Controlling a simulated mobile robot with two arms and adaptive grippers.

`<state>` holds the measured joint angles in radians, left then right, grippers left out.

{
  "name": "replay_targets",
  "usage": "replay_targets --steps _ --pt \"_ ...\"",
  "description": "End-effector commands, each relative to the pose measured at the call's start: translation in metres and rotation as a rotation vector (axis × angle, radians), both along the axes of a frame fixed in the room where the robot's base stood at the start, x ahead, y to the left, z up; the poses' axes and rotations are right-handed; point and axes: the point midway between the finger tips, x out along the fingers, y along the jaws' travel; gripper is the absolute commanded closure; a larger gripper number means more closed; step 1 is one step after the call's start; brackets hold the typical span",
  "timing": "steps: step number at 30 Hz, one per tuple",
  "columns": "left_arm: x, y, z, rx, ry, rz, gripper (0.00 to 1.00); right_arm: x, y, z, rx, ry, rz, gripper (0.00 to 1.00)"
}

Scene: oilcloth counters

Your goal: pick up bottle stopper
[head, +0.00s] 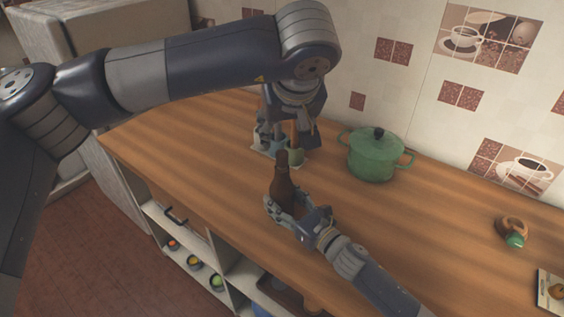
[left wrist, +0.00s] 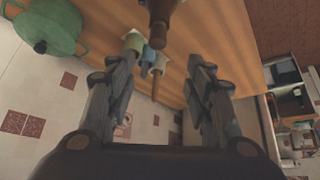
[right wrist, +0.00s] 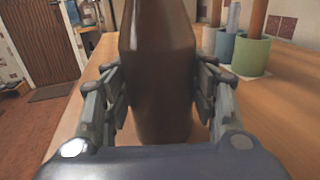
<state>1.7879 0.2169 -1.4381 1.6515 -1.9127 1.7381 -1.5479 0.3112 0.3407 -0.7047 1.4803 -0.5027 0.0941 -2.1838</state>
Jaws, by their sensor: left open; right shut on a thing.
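A dark brown bottle (head: 283,186) stands upright above the wooden counter, and my right gripper (head: 291,213) is shut around its body. The bottle fills the middle of the right wrist view (right wrist: 157,80), between the two fingers. Its narrow top (left wrist: 158,35) shows at the upper edge of the left wrist view. A dark end caps the neck; I cannot tell whether it is a separate bottle stopper. My left gripper (left wrist: 157,85) is open and empty, its fingers spread toward the bottle's top without touching it. In the head view its fingers are partly hidden behind its own wrist.
A green lidded pot (head: 374,158) stands right of the bottle. Small utensil cups, one green (right wrist: 251,55), stand behind the bottle, close to my left gripper. A brown ring-like item with a green part (head: 514,232) lies far right. The counter between is clear.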

Motion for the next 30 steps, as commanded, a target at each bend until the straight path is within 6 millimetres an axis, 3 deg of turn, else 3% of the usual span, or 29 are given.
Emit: replay_targets --steps 5,12,22,30 --pt "0.003 0.001 -0.008 0.030 0.000 -0.056 0.52 0.000 0.000 0.000 -0.001 0.000 -0.001 0.89" --pt "0.025 0.004 -0.043 0.032 -0.001 -0.057 0.52 0.000 0.000 0.000 -0.001 -0.001 0.000 0.89" --pt "0.037 0.004 -0.065 0.031 0.000 -0.057 0.52 0.000 0.000 0.000 0.000 0.000 -0.001 0.89" --pt "0.055 0.004 -0.099 0.030 0.000 -0.054 0.52 0.000 0.000 0.000 0.000 0.000 0.000 0.89"
